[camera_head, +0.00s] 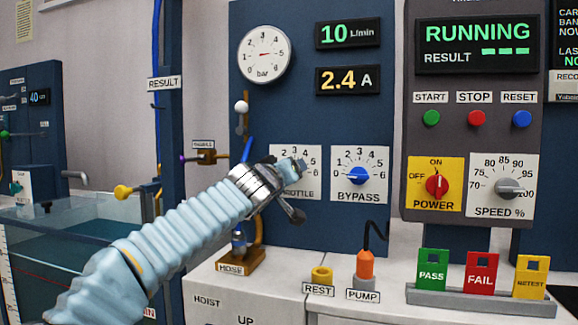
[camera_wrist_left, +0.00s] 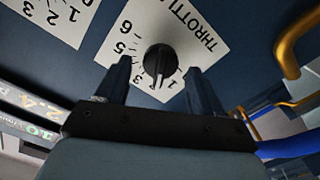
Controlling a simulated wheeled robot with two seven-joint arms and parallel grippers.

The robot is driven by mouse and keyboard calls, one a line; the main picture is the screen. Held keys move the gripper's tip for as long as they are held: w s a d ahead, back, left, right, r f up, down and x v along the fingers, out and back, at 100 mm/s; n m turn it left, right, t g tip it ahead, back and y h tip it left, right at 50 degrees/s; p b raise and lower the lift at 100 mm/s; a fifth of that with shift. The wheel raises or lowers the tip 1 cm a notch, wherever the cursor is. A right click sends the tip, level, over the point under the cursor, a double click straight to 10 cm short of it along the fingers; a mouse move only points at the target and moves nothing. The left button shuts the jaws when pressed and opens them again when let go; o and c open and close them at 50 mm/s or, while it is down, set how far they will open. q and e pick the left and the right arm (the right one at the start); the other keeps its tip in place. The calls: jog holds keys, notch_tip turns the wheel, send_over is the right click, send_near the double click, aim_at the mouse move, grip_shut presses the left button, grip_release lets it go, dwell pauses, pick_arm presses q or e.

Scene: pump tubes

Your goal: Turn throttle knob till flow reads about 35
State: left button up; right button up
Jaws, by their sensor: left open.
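The flow display (camera_head: 347,34) on the blue panel reads 10 L/min in green. The throttle dial plate (camera_head: 312,188) is partly covered by my left gripper (camera_head: 293,168), and its knob is hidden there. In the left wrist view the black throttle knob (camera_wrist_left: 158,60) sits on its white plate (camera_wrist_left: 195,42), between the two fingers of my left gripper (camera_wrist_left: 160,76). The gripper is open, with a gap on each side of the knob. The knob's exact setting is hard to read. My right gripper is not in view.
The blue bypass knob (camera_head: 358,176) is close on the right. The pressure gauge (camera_head: 264,54) and a 2.4 A display (camera_head: 347,80) are above. A RUNNING screen (camera_head: 476,42) tops the control box. A ball-tipped lever (camera_head: 242,107) stands left; an orange plug (camera_head: 365,264) stands below.

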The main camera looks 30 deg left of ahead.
pick_arm(q)
jog(key=shift+x, duration=0.95)
jog(key=shift+c, duration=0.4)
jog(key=c, duration=0.9)
